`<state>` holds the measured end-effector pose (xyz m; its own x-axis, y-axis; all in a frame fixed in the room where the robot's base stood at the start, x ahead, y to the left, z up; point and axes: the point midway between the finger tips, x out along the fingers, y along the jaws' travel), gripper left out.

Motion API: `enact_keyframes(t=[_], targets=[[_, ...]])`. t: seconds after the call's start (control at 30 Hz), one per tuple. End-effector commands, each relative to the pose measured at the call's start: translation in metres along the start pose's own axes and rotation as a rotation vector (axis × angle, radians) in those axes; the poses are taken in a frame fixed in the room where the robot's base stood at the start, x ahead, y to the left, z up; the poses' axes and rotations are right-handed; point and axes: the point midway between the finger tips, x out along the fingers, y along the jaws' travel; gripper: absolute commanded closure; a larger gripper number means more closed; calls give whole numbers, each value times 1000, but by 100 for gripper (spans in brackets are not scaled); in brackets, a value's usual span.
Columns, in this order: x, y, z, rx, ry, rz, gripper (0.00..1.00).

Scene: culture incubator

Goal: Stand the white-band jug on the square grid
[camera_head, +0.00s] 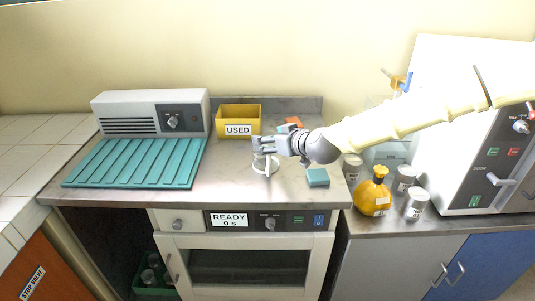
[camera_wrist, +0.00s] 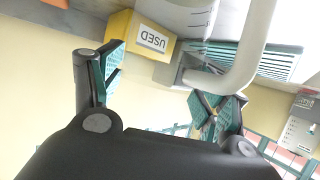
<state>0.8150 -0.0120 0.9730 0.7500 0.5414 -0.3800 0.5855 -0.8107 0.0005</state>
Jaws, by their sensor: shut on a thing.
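The white-band jug (camera_head: 265,165) is a small pale vessel on or just above the metal counter, below my gripper and in front of the yellow bin; I cannot tell whether its base touches. Its pale body (camera_wrist: 185,14) and curved handle (camera_wrist: 257,45) show at the top of the wrist view. The exact contact is partly hidden. I cannot identify a square grid for certain; a teal ridged mat (camera_head: 135,162) lies at the left of the counter.
A yellow bin marked USED (camera_head: 238,117) stands behind the jug. A grey-white unit with a knob (camera_head: 150,112) stands behind the mat. A teal block (camera_head: 317,177) lies right of the jug.

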Motion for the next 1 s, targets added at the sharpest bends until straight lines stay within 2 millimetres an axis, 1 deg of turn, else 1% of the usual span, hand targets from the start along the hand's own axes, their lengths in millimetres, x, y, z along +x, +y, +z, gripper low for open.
enact_keyframes(t=[0.03, 0.1, 0.27, 0.6, 0.87, 1.0], targets=[[0, 0, 3, 1, -4, 0, 69], [0, 0, 3, 0, -5, 0, 69], [-2, 0, -2, -1, -4, 0, 69], [-13, 0, -32, -3, -1, 1, 70], [-49, -26, -20, -2, -2, -1, 70], [-74, -43, -13, -3, -2, -1, 70]])
